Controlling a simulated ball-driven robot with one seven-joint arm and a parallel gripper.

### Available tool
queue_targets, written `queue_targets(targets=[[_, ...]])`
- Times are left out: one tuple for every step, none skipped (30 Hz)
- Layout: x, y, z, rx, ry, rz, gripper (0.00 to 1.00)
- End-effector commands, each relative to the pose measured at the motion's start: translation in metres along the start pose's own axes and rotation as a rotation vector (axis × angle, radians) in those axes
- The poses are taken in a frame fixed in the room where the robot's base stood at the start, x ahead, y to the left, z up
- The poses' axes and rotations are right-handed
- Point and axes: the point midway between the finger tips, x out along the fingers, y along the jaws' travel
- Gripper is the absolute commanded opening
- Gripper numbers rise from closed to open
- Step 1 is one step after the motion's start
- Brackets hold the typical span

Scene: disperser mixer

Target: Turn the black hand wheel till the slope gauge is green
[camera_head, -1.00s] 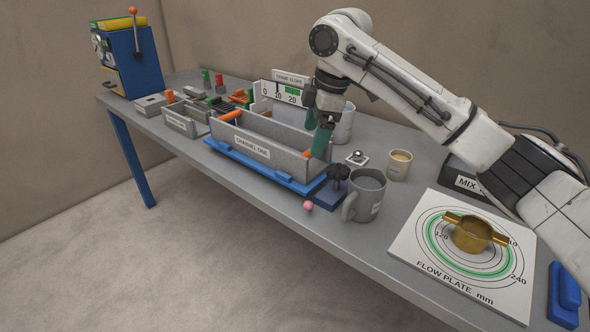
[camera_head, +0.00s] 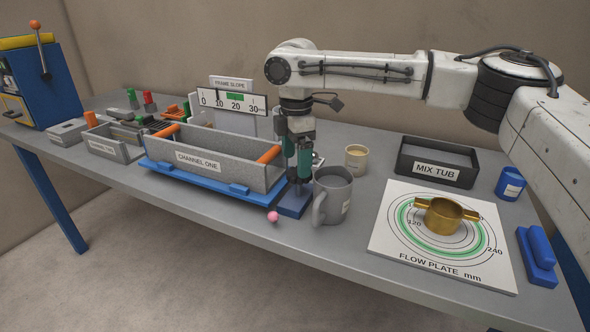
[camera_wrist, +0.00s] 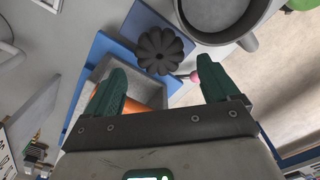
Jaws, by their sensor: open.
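The black hand wheel (camera_wrist: 160,50) is lobed and shows in the wrist view above the blue base (camera_wrist: 143,22). In the head view my fingers mostly hide it, over the blue base (camera_head: 294,202). My gripper (camera_wrist: 163,68) is open, its green fingers apart on either side of the wheel's near part in the picture; contact cannot be told. In the head view my gripper (camera_head: 297,168) points down above the wheel. The slope gauge (camera_head: 232,102) reads 0 to 30 with a green band near 20. Its pointer is too small to make out.
The grey channel (camera_head: 215,168) on its blue frame (camera_head: 200,182) is left of my gripper. A grey mug (camera_head: 333,195) stands close on the right. A pink ball (camera_head: 272,217) is at the front. The flow plate (camera_head: 390,240) and mix tub (camera_head: 437,162) are farther right.

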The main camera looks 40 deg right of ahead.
Motion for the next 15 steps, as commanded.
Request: queue_targets(targets=[[0.009, -0.001, 0.001, 0.000, -0.002, -0.001, 0.88], [0.012, 0.000, 0.000, 0.000, -0.001, -0.001, 0.88], [0.017, 0.000, 0.000, 0.000, -0.002, -0.001, 0.88], [0.020, 0.000, 0.000, -0.001, -0.001, -0.001, 0.88], [0.023, 0.000, 0.000, -0.001, -0.001, 0.000, 0.88], [0.026, 0.000, 0.000, -0.001, -0.001, 0.000, 0.88], [0.028, 0.000, 0.000, -0.001, -0.001, 0.000, 0.88], [0.029, 0.000, 0.000, -0.001, -0.001, 0.000, 0.88], [0.030, 0.000, 0.000, -0.001, -0.001, 0.000, 0.88], [0.031, 0.000, 0.000, -0.001, -0.001, 0.000, 0.88], [0.032, 0.000, 0.000, -0.001, 0.000, 0.000, 0.88], [0.032, 0.000, -0.001, -0.001, 0.000, 0.001, 0.88], [0.032, 0.000, -0.001, -0.001, 0.000, 0.001, 0.88], [0.032, 0.000, -0.001, -0.001, 0.000, 0.001, 0.88], [0.032, 0.000, -0.001, -0.001, 0.000, 0.001, 0.88]])
